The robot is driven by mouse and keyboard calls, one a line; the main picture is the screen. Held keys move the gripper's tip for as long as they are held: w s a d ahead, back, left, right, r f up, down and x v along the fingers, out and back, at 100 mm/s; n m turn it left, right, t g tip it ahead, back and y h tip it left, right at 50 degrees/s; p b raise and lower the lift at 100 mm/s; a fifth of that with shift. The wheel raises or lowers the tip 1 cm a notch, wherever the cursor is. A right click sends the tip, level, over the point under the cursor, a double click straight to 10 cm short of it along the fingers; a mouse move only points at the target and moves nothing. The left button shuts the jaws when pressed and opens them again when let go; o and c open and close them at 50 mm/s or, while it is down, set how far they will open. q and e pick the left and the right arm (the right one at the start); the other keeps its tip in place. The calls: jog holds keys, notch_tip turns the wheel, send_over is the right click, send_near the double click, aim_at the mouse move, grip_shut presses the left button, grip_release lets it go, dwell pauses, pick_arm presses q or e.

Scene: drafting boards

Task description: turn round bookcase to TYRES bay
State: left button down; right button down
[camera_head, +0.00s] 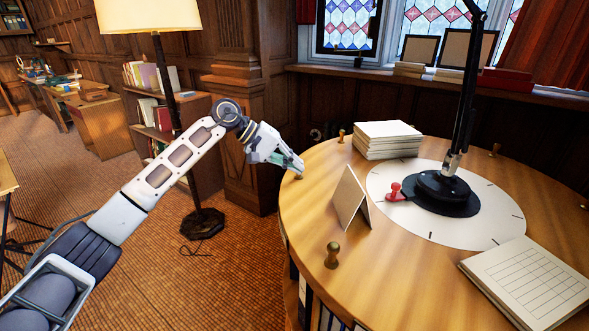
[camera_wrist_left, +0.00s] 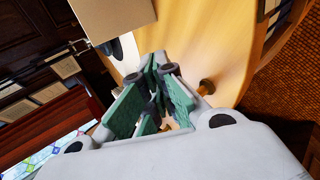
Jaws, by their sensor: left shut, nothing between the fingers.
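The round bookcase (camera_head: 400,275) has a wooden top that fills the right of the head view. Brass-topped knobs stand along its rim: one near the front (camera_head: 332,255), one at the back left (camera_head: 341,136), one at the back right (camera_head: 495,150). My left gripper (camera_head: 297,165) is shut and empty at the left rim, close to another knob. That knob (camera_wrist_left: 206,87) shows beside the green fingers (camera_wrist_left: 158,90) in the left wrist view; I cannot tell whether they touch. A white dial (camera_head: 425,225) with a red pointer (camera_head: 396,192) lies on top. No TYRES label is readable.
A black lamp (camera_head: 445,185) stands on the dial. A folded card (camera_head: 351,198), a paper stack (camera_head: 387,140) and a ruled pad (camera_head: 530,280) lie on the top. Books (camera_head: 318,312) show below. A floor lamp (camera_head: 202,222) and a bookshelf (camera_head: 150,128) stand behind my left arm.

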pick_arm(q)
jog(key=shift+r+p, duration=0.45)
jog(key=shift+r, duration=1.25)
jog(key=shift+d, duration=0.1)
